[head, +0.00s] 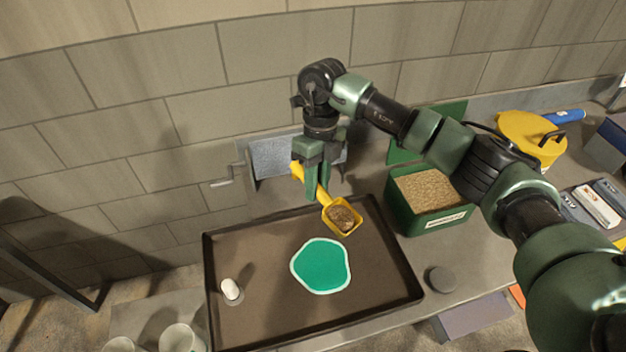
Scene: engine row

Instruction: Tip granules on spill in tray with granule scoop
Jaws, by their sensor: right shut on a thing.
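A dark tray (382,280) lies on the grey bench. A teal spill (322,266) with a pale rim lies on its floor, a little right of the middle. My right gripper (317,190) is shut on the yellow handle of the granule scoop (328,203). The scoop bowl holds brown granules (343,217) and is over the tray's back part, behind the spill in the picture. A green box (424,218) of tan granules stands right of the tray, its lid open. My left gripper is not in view.
A small white object (231,290) is in the tray's left part. A dark round puck (440,279) sits right of the tray. A yellow container (530,140) stands at the back right. Two white mugs (180,338) are at the lower left. A block wall rises behind.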

